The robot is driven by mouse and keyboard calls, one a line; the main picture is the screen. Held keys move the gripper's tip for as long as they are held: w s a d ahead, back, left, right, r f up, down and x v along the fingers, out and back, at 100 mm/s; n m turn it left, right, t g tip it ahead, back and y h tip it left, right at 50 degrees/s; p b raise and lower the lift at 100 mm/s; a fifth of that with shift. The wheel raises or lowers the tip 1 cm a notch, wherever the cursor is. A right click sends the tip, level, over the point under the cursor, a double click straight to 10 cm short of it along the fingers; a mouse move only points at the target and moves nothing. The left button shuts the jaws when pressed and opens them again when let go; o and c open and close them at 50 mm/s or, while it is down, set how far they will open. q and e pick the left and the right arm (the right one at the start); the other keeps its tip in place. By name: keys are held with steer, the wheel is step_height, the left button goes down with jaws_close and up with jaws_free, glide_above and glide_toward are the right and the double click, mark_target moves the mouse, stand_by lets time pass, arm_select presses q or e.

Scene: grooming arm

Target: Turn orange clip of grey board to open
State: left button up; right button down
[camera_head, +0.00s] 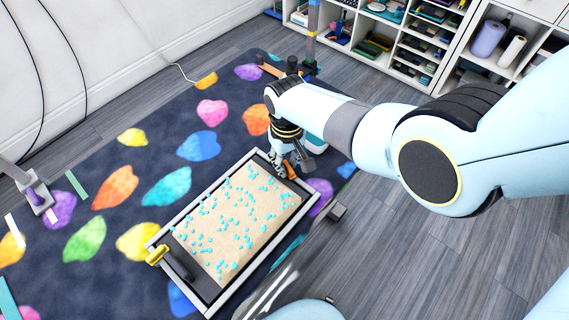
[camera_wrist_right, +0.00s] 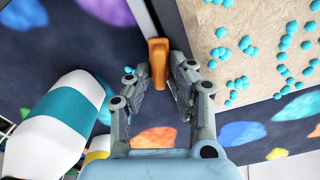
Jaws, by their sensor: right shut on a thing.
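The grey board (camera_head: 205,195) lies on the rug, with a beige surface dotted with turquoise bits. Its orange clip (camera_head: 289,170) is at the far right end of the frame, partly hidden by my right gripper (camera_head: 283,172) in the head view. In the right wrist view the orange clip (camera_wrist_right: 158,62) stands out from the frame's edge. My right gripper (camera_wrist_right: 160,76) is shut on the orange clip, one finger on each side. A yellow clip (camera_head: 157,255) is at the board's near left end. My left gripper is not in view.
A white bottle with a teal band (camera_wrist_right: 55,125) lies or stands close beside my right gripper. The dark rug (camera_head: 100,160) with coloured prints covers the floor around the board. Shelves (camera_head: 410,40) stand at the back right.

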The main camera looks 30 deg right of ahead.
steer(key=shift+n+p, duration=0.3)
steer(key=shift+n, duration=1.4)
steer(key=c, duration=1.2)
jaws_free()
steer(key=shift+c, duration=0.2)
